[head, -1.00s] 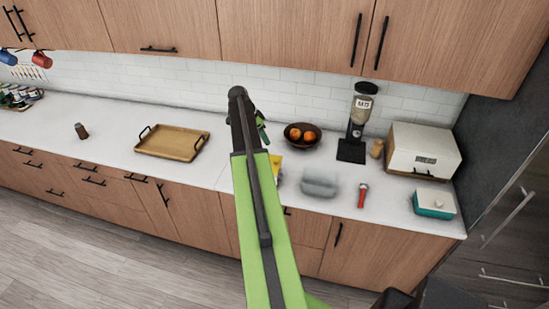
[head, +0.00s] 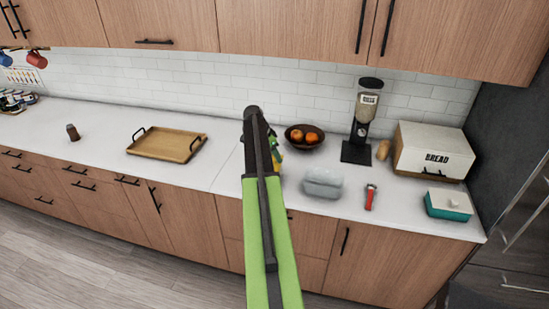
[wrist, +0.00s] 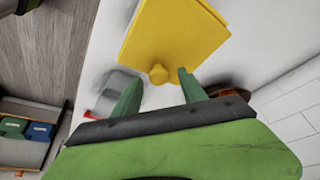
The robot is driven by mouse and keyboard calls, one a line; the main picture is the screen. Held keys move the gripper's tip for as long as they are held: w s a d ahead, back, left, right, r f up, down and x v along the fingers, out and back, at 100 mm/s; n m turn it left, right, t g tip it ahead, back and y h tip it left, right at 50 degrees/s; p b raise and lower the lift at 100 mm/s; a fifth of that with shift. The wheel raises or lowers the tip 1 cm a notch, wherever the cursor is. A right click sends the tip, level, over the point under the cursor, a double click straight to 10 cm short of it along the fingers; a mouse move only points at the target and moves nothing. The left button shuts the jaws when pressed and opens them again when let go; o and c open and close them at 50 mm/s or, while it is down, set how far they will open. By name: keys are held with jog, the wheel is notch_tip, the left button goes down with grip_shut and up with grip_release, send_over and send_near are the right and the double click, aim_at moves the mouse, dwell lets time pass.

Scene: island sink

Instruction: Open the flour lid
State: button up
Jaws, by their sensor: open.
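A yellow canister lid with a small round knob (wrist: 158,74) shows in the wrist view, seen from above. I take it for the flour lid, but no label is readable. The lid appears to sit flat and closed. My gripper (wrist: 157,77) is open, its two green fingers apart on either side of the knob, which shows between the fingertips without clear contact. In the head view only a yellow sliver of the canister (head: 280,158) shows beside my arm. My gripper there is mostly hidden behind the arm.
A wooden tray (head: 167,144) lies left. The counter between tray and canister is clear.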

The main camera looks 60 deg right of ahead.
grip_shut()
dwell(1.2)
